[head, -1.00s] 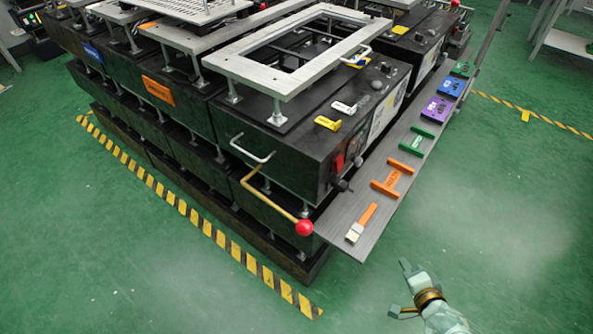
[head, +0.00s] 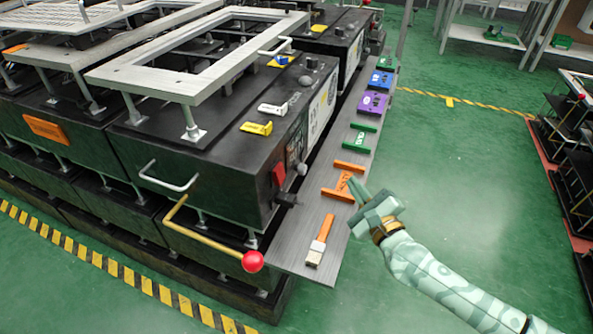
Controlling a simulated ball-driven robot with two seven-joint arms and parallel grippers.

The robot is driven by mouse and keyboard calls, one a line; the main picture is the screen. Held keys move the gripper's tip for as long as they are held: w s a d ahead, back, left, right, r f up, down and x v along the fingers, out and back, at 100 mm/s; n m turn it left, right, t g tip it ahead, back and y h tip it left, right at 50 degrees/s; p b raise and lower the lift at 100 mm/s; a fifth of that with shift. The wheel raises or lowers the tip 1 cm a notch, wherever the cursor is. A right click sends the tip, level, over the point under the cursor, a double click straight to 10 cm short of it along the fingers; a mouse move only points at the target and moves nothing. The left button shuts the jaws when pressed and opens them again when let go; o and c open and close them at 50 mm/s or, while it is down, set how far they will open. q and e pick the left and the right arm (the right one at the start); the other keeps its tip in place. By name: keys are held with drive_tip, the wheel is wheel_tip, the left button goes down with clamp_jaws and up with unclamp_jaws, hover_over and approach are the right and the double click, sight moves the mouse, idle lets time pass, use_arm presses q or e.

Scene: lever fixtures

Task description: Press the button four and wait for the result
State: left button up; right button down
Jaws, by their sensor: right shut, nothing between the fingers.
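My right gripper (head: 358,190) reaches in from the lower right. It is shut and empty, its tip over the orange H-shaped piece on the grey side shelf (head: 285,254). Whether it touches that piece I cannot tell. The black machine (head: 222,160) stands left of it, with a red switch (head: 279,175), a dark knob (head: 301,168) and a white label panel (head: 320,110) on its side. No button marked four can be made out. My left gripper is not in view.
The shelf holds an orange-handled brush (head: 320,240), a green piece (head: 360,137), and purple (head: 373,103), blue (head: 381,80) and green (head: 386,64) blocks. A yellow lever with a red ball (head: 252,261) sticks out at the machine's lower front. Green floor (head: 470,190) is clear at right.

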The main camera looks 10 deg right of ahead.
drive_tip(key=shift+w+a, duration=0.75)
drive_tip(key=shift+a, duration=0.4)
drive_tip(key=shift+w+a, duration=0.8)
drive_tip(key=shift+a, duration=0.35)
drive_tip(key=shift+w+a, duration=0.75)
drive_tip(key=shift+a, duration=0.4)
drive_tip(key=shift+w+a, duration=0.2)
drive_tip(key=shift+a, duration=0.15)
drive_tip(key=shift+w+a, duration=0.3)
drive_tip(key=shift+a, duration=0.1)
drive_tip(key=shift+s+d, duration=0.1)
drive_tip(key=shift+d, duration=0.05)
idle(0.3)
drive_tip(key=shift+s+d, duration=0.45)
drive_tip(key=shift+d, duration=0.15)
drive_tip(key=shift+s+d+p, duration=0.15)
drive_tip(key=shift+s+d, duration=0.55)
drive_tip(key=shift+d, duration=0.35)
drive_tip(key=shift+s+d+p, duration=0.15)
drive_tip(key=shift+s+d, duration=0.55)
drive_tip(key=shift+d, duration=0.35)
